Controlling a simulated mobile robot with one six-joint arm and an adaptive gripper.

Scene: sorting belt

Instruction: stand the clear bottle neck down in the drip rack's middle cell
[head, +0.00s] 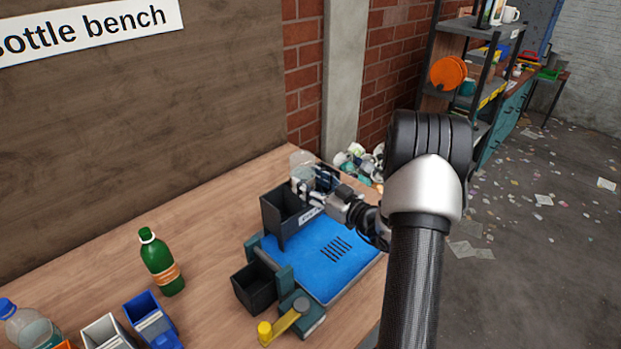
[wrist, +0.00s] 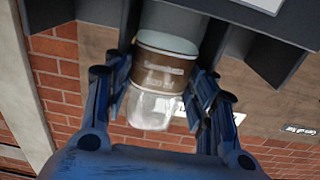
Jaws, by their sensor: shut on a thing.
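My gripper (head: 318,184) is shut on a clear bottle (head: 303,166) at the dark drip rack (head: 285,222). In the wrist view the bottle (wrist: 150,108) sits between the two blue fingers (wrist: 160,98) and carries a brown label band. This view looks upside down. The bottle's far end lies among the dark rack walls (wrist: 262,62), and its neck is hidden. In the head view its pale body rises above the rack rim. My gripper covers part of the rack, so I cannot tell which cell the bottle is over or how deep it is.
A green bottle (head: 161,262), small bins (head: 150,318) and a blue-capped clear bottle (head: 30,328) stand left. Bare bench (head: 210,218) lies between.

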